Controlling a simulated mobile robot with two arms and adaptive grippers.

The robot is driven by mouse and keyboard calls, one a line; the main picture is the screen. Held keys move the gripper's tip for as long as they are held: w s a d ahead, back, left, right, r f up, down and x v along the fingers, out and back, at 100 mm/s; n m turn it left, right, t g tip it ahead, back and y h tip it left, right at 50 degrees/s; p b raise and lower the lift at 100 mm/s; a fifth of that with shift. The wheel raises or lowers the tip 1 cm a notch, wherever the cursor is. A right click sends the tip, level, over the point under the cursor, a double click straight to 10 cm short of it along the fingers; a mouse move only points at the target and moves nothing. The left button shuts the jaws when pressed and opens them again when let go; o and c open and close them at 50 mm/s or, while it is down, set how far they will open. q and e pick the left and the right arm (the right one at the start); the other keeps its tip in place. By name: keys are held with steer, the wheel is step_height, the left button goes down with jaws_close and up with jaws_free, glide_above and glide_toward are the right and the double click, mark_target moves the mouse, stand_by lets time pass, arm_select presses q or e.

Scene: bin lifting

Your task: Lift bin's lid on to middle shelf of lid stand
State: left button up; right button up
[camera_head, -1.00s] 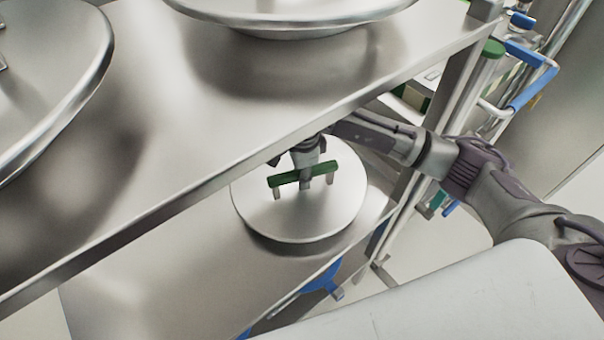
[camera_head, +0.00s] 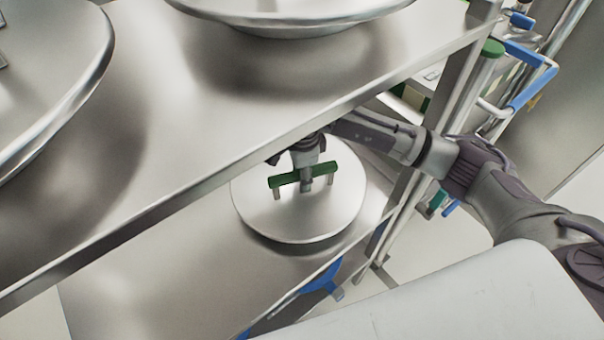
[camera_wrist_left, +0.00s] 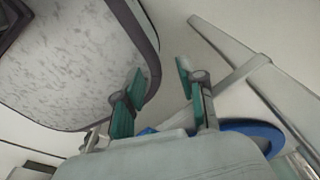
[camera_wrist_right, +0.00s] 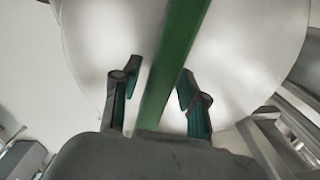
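A round steel lid (camera_head: 262,215) with a green bar handle (camera_head: 281,181) lies on the shelf (camera_head: 150,270) below the upper shelf of the metal stand. My right gripper (camera_head: 308,178) comes down over the handle from above. In the right wrist view the green handle (camera_wrist_right: 172,65) runs between the fingers of my right gripper (camera_wrist_right: 158,85), which stand apart with a gap on the left side. The upper shelf edge hides part of the right wrist. My left gripper (camera_wrist_left: 160,85) is open and empty in the left wrist view and outside the head view.
The upper shelf (camera_head: 150,150) bears two other large round lids, one at the left (camera_head: 50,80) and one at the top (camera_head: 290,15). The stand's post (camera_head: 440,110) is close to my right arm. A cart with blue handles (camera_head: 535,80) stands behind at the right.

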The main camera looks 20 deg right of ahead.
steer(key=shift+s+f, duration=0.1)
steer(key=shift+f, duration=0.2)
steer(key=shift+r, duration=0.1)
step_height(320, 180, up, 8)
steer(key=shift+f, duration=0.15)
stand_by(0.6)
